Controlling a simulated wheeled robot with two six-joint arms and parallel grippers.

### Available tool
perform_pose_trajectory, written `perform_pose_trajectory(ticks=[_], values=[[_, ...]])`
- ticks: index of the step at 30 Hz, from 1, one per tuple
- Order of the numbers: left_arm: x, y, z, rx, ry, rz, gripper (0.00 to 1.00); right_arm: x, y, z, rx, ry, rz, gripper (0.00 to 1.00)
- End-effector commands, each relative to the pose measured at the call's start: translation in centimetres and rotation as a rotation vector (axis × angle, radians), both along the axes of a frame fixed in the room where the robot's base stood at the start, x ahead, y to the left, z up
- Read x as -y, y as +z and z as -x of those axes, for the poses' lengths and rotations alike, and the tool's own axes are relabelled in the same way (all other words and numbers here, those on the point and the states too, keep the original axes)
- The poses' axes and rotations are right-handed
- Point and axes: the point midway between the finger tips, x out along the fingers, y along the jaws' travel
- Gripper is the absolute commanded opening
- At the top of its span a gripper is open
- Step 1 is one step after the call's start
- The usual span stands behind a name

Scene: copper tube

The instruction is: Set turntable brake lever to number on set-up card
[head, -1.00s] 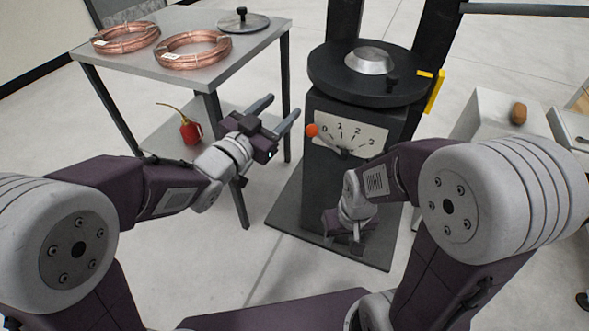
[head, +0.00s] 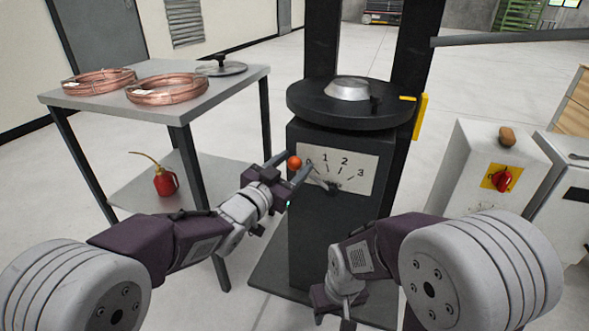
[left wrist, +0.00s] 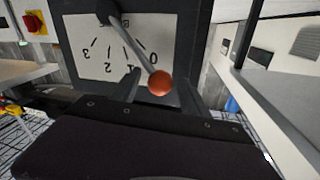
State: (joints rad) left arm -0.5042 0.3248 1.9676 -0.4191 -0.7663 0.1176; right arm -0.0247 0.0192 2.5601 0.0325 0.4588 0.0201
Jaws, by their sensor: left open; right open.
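The brake lever ends in an orange ball (head: 294,162) and pivots on a white dial (head: 357,170) marked 0, 1, 2, 3 on the dark turntable stand. The lever lies near the 0 end. My left gripper (head: 290,169) is open at the ball. In the left wrist view the ball (left wrist: 159,83) shows between the two open fingers, with the dial (left wrist: 95,48) upside down behind; whether a finger touches it I cannot tell. My right gripper (head: 346,316) is open, low before the stand. I see no readable set-up card; a yellow piece (head: 420,116) is edge-on at the turntable's right.
The turntable (head: 350,108) tops the stand. A grey table (head: 215,82) at left holds copper coils (head: 168,88) and a lidded disc; a red oil can (head: 165,181) sits on its lower shelf. A white cabinet with a red switch (head: 502,179) stands at right.

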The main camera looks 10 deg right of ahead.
Motion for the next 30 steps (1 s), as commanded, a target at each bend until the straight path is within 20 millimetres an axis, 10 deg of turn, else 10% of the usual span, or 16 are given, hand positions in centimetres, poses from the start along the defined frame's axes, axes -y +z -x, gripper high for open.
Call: perform_pose_trajectory(ticks=[10, 16, 30], values=[[0.57, 0.10, -0.54, 0.000, 0.000, 0.000, 0.53, -0.01, -0.27, -0.01, 0.000, 0.000, 0.000, 0.47], [0.52, 0.09, -0.55, 0.000, 0.001, 0.000, 0.00, -0.01, -0.27, -0.01, 0.000, 0.000, 0.000, 0.47], [0.44, -0.14, -0.58, -0.003, 0.002, -0.005, 0.00, -0.01, -0.29, -0.01, 0.000, 0.000, 0.000, 0.47]])
